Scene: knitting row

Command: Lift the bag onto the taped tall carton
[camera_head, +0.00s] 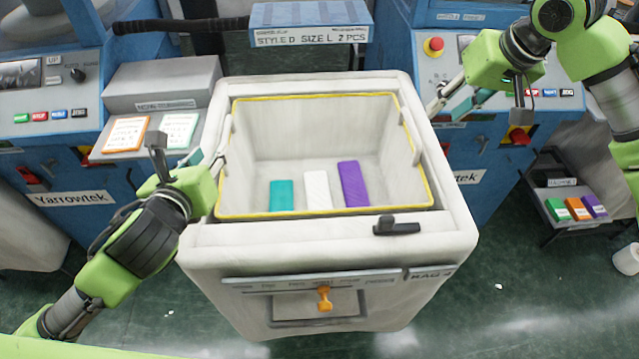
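A large grey-white, box-shaped bag (330,245), with lettering like "BAG 4" at its front right, stands upright in the middle. Its wide top is open with a yellow edge. Inside lie a teal block (283,196), a white block (317,190) and a purple block (353,184). My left gripper (216,163) is at the bag's left rim, by the strap there; whether its fingers are closed is unclear. My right gripper (446,111) is just outside the right rim, its fingers apart and seemingly empty. I see no taped tall carton.
Blue machines with control panels stand behind left (50,150) and right (480,150). A blue box (310,22) marked "STYLE D SIZE L 2 PCS" is behind the bag. A low shelf (560,215) with coloured packs is at right.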

